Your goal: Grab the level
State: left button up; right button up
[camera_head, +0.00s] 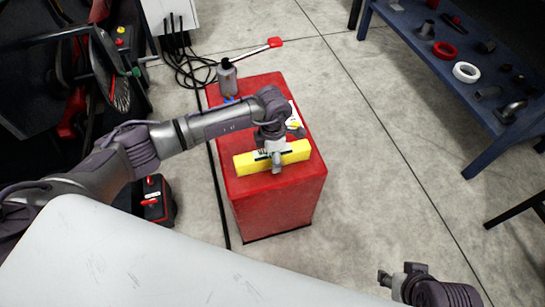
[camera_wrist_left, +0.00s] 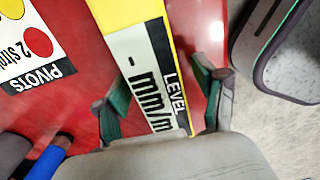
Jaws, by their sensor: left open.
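The level is a yellow bar (camera_head: 244,164) lying across the top of the red cabinet (camera_head: 275,205) near its front edge. My left gripper (camera_head: 275,160) is over the middle of the level, pointing down. In the left wrist view my left gripper (camera_wrist_left: 160,92) is open, with one green-padded finger on each side of the level (camera_wrist_left: 140,58). The level's white label with "LEVEL" and "mm/m" shows between the fingers. I cannot tell whether the fingers touch it. My right gripper (camera_head: 393,281) is at the bottom right, far from the level; its jaws are too small to read.
A grey bottle-like can (camera_head: 227,78) stands at the cabinet's back left. A label (camera_wrist_left: 30,45) reading "PIVOTS" lies beside the level. A blue bench (camera_head: 450,85) with rings and fittings is at the right. Machinery (camera_head: 110,70) and a red-black box (camera_head: 155,200) are at the left.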

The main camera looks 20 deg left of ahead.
pick_arm(q)
jog(key=shift+r, duration=0.1)
grip_shut()
dwell(0.3)
